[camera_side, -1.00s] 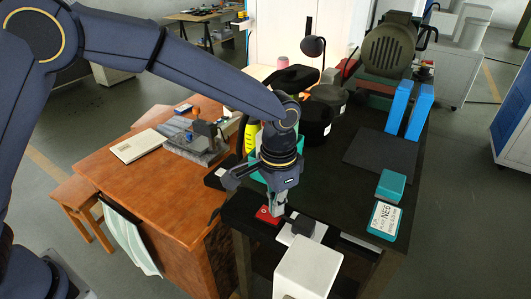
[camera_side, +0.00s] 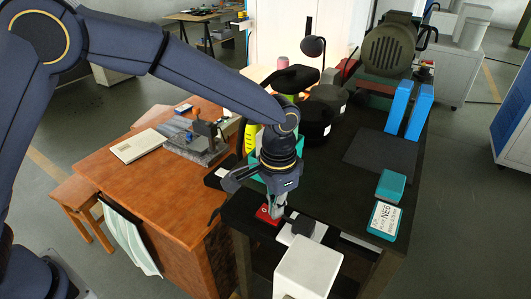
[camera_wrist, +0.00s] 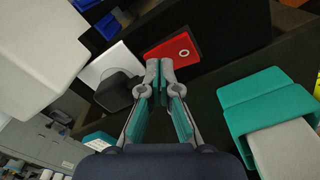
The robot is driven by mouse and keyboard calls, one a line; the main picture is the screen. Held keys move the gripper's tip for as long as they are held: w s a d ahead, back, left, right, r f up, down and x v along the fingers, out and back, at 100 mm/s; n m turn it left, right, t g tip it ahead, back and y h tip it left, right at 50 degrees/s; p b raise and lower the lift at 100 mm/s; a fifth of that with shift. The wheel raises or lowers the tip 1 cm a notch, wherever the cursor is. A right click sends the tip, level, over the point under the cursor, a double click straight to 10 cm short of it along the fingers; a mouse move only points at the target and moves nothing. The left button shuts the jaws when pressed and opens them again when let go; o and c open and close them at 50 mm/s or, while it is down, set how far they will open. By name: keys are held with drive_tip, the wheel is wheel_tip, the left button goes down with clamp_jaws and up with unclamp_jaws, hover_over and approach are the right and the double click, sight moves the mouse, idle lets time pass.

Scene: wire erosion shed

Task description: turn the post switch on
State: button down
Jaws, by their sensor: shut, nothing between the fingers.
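A red switch piece (camera_wrist: 178,50) with a white ring mark lies beside a white plate (camera_wrist: 117,62) that carries a black block (camera_wrist: 118,92). I cannot tell for certain which of these is the post switch's moving part. In the side view the red piece (camera_side: 266,215) is at the near end of the black bench, with the white plate and the dark block (camera_side: 306,225) to its right. My gripper (camera_wrist: 160,66) is shut and empty. Its fingertips (camera_side: 277,213) are right at the red piece's edge; I cannot tell whether they touch it.
A white box (camera_side: 307,268) stands close in front of the plate. A teal bin (camera_side: 262,168) sits behind my gripper. The black bench (camera_side: 345,205) is clear to the right, up to a teal box (camera_side: 391,185) and a labelled box (camera_side: 384,220). A wooden desk (camera_side: 120,180) is at left.

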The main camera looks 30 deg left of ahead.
drive_tip(key=shift+r, duration=3.25)
drive_tip(key=s+a+r+n+t, duration=0.3)
drive_tip(key=a+r, duration=1.2)
drive_tip(key=s+a+r+n+t, duration=0.2)
drive_tip(key=s+a, duration=0.4)
drive_tip(key=s+a+f+n, duration=0.1)
drive_tip(key=s+a+f, duration=0.3)
drive_tip(key=s, duration=0.6)
wheel_tip(320, 180, down, 3)
drive_tip(key=shift+r+t, duration=0.1)
drive_tip(key=shift+t, duration=0.2)
